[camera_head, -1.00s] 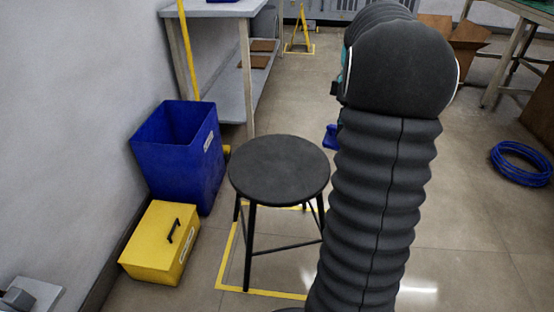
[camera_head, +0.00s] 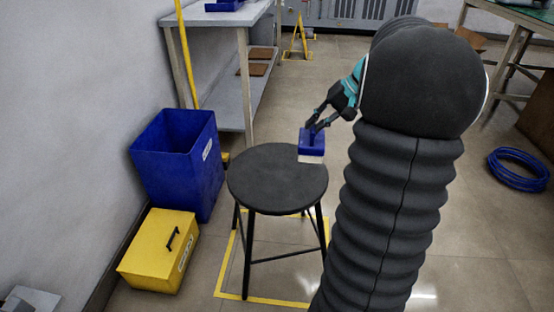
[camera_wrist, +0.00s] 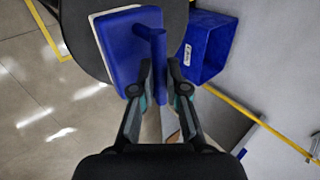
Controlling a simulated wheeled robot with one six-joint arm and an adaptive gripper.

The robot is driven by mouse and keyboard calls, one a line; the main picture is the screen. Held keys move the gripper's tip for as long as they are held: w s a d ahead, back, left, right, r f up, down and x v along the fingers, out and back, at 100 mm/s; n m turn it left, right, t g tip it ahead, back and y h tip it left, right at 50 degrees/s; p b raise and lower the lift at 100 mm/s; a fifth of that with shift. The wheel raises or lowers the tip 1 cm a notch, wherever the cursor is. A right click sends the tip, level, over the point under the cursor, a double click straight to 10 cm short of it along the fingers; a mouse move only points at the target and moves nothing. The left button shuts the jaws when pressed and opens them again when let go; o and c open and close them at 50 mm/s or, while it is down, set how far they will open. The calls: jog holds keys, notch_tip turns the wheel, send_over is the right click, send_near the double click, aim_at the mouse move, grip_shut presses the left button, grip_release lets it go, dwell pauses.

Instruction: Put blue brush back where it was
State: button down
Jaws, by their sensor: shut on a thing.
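The blue brush (camera_head: 312,143) has a blue block with a pale underside. My gripper (camera_head: 317,125) is shut on its handle and holds it at the right far edge of the round black stool (camera_head: 272,178). In the wrist view the brush (camera_wrist: 124,45) fills the upper middle, and its upright handle sits between the fingertips of my gripper (camera_wrist: 160,75). The stool seat (camera_wrist: 75,25) shows behind the brush there. Whether the brush touches the seat, I cannot tell.
A blue bin (camera_head: 180,160) and a yellow box (camera_head: 160,250) stand left of the stool. A workbench (camera_head: 215,18) with a shelf stands behind. A yellow floor outline (camera_head: 262,300) surrounds the stool's legs. A coiled blue hose (camera_head: 517,168) lies at right.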

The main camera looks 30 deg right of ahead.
jog(key=shift+w+r+b+x, duration=0.2)
jog(key=shift+w+x, duration=0.2)
jog(key=shift+x, duration=1.95)
jog(key=shift+w+r+b+x, duration=0.15)
jog(key=shift+w+x, duration=0.25)
jog(key=shift+x, duration=1.95)
jog(key=shift+w+r+b+x, duration=0.2)
jog(key=shift+w+x, duration=0.15)
jog(key=shift+x, duration=2)
jog(key=shift+f, duration=0.15)
jog(key=shift+f, duration=0.15)
jog(key=c, duration=1.2)
grip_release()
